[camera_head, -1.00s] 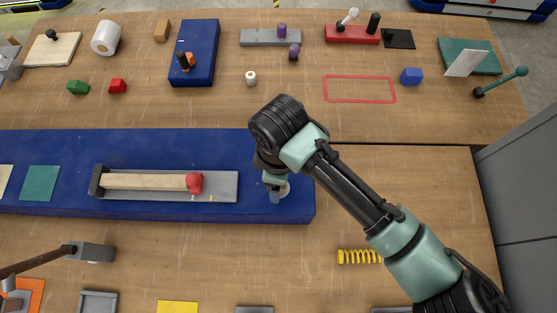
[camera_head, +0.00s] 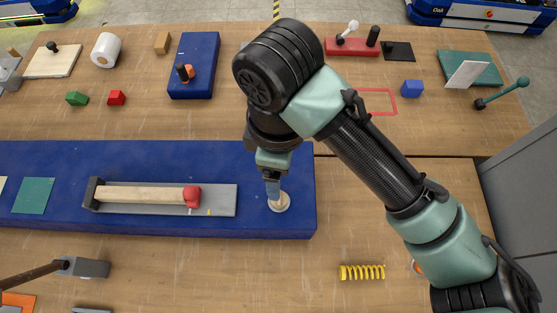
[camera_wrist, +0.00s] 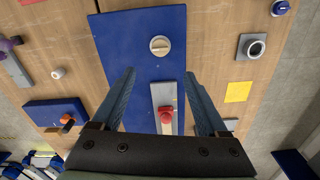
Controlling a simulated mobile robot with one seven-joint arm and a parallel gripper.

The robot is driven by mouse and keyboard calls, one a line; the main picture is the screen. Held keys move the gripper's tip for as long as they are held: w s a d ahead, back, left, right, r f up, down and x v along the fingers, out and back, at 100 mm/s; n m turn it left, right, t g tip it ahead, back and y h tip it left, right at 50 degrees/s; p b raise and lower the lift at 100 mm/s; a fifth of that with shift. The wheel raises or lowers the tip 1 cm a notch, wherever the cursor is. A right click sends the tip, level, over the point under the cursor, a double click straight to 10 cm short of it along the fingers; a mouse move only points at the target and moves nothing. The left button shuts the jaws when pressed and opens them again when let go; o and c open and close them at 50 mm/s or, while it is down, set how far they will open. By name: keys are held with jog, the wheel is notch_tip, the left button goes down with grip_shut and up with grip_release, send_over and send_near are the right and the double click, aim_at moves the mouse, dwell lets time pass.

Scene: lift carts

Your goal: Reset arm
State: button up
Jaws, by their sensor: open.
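My arm reaches from the lower right of the head view over the blue board (camera_head: 60,155). My gripper (camera_head: 272,197) points down at the board's right end, and its finger partly overlaps a round pale wooden piece (camera_head: 280,206) there. In the wrist view my gripper (camera_wrist: 160,74) is open, with both fingers apart and nothing between their tips. The round piece (camera_wrist: 160,46) lies beyond the fingertips on the blue board (camera_wrist: 125,45), apart from them.
A grey fixture with a wooden bar and red knob (camera_head: 192,197) is on the board to the left. A yellow spring (camera_head: 362,272) lies on the table to the right. Blocks and fixtures, such as a blue block (camera_head: 412,89), stand along the back. Bare table (camera_head: 180,268) shows in front.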

jog(key=w+a+r+m+t+y, duration=0.1)
jog(key=w+a+r+t+y, duration=0.3)
jog(key=w+a+r+t, duration=0.5)
jog(key=w+a+r+m+t+y, duration=0.2)
jog(key=w+a+r+y, duration=0.3)
jog(key=r, duration=0.9)
jog(key=s+d+r+m+t+b, duration=0.1)
jog(key=s+d+r+m+t, duration=0.1)
jog(key=r+t, duration=0.45)
jog(key=s+d+r+m+t, duration=0.1)
jog(key=r+m+t, duration=0.15)
jog(key=r, duration=0.75)
jog(key=s+d+r+m+t+h, duration=0.7)
jog(key=d+m+h, duration=0.1)
jog(key=d, duration=0.3)
jog(key=shift+h+b, duration=0.4)
jog(key=shift+h, duration=0.1)
jog(key=shift+d+r+m, duration=0.1)
jog(key=shift+m, duration=0.15)
